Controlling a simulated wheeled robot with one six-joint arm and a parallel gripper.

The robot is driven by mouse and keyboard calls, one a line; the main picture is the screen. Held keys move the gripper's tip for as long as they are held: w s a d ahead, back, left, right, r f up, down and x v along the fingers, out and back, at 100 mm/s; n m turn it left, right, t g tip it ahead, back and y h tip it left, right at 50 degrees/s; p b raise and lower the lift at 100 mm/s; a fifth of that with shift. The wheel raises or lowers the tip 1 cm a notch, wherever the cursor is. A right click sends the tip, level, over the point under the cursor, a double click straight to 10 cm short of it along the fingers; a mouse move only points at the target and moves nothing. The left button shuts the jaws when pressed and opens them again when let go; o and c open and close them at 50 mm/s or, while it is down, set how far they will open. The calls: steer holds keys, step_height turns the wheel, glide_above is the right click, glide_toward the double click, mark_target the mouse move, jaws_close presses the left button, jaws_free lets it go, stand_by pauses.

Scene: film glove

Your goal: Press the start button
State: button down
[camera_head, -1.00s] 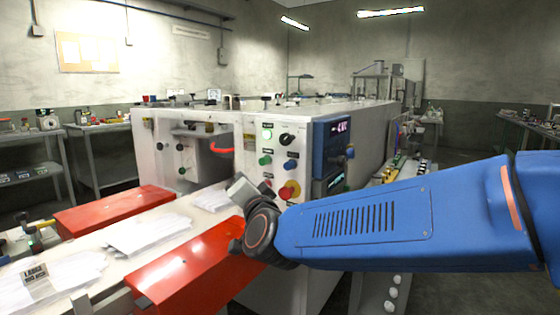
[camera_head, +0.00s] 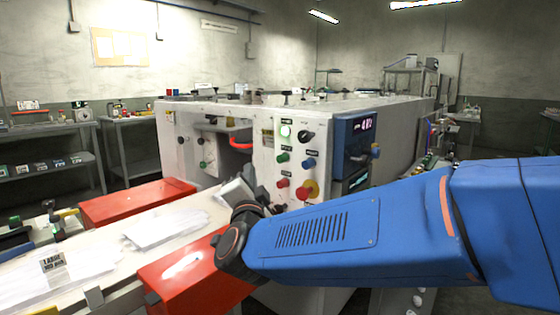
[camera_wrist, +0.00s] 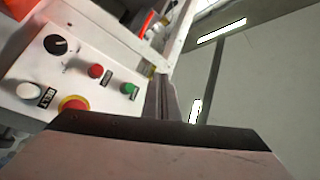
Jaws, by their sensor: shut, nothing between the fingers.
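The white machine's control panel (camera_head: 267,169) carries a lit pale green button (camera_head: 285,131), a green button (camera_head: 282,157), a blue button (camera_head: 309,164), a red button (camera_head: 282,184), a black knob (camera_head: 305,136) and a red mushroom button on yellow (camera_head: 309,190). Their labels are too small to read, so I cannot tell which is start. My gripper (camera_head: 248,177) is left of the panel's lower part, above the conveyor side. In the wrist view my gripper (camera_wrist: 163,84) is shut and empty, apart from a green button (camera_wrist: 129,88) and a red button (camera_wrist: 96,71).
Red covers (camera_head: 138,202) flank the pale conveyor (camera_head: 112,247), which bears white gloves (camera_head: 165,230). A red handle (camera_head: 241,144) sits inside the machine's opening. A blue display unit (camera_head: 349,150) is right of the buttons. Shelves stand at the left wall.

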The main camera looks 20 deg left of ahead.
steer(key=w+d, duration=0.3)
steer(key=w, duration=0.5)
steer(key=shift+w+d, duration=0.1)
steer(key=shift+d, duration=0.1)
stand_by(2.1)
steer(key=shift+w+d, duration=0.1)
steer(key=shift+w, duration=0.2)
steer(key=shift+w+d, duration=0.15)
steer(key=shift+w, duration=0.25)
stand_by(0.9)
steer(key=shift+s, duration=0.1)
steer(key=shift+s+a, duration=0.3)
steer(key=shift+s, duration=0.4)
steer(key=shift+s+a, duration=0.3)
steer(key=shift+s, duration=0.45)
steer(key=shift+s+a, duration=0.35)
steer(key=shift+s, duration=0.45)
steer(key=shift+s+a, duration=0.3)
steer(key=shift+s, duration=0.45)
